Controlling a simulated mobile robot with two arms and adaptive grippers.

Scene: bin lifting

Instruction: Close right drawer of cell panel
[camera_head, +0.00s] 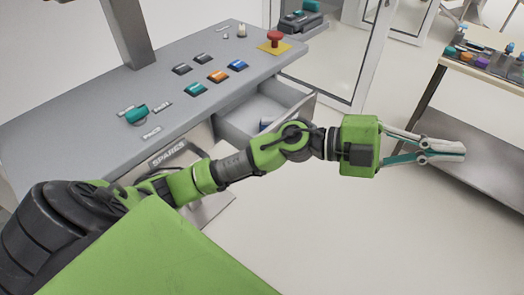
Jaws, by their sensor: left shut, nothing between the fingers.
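The grey cell panel (105,97) fills the left and middle of the view, with buttons and switches on its sloped top. Its right drawer (298,110) is pulled out, and a dark and blue item partly shows inside. Part of the drawer is hidden behind my left arm. The left arm stretches across in front of the panel. My right gripper is not in view.
A red emergency button (275,38) on a yellow plate sits at the panel's far right end. A wooden-edged table (486,72) with several small items stands at the upper right, above a grey lower shelf (450,140). A glass door (340,50) is behind. The floor at the lower right is clear.

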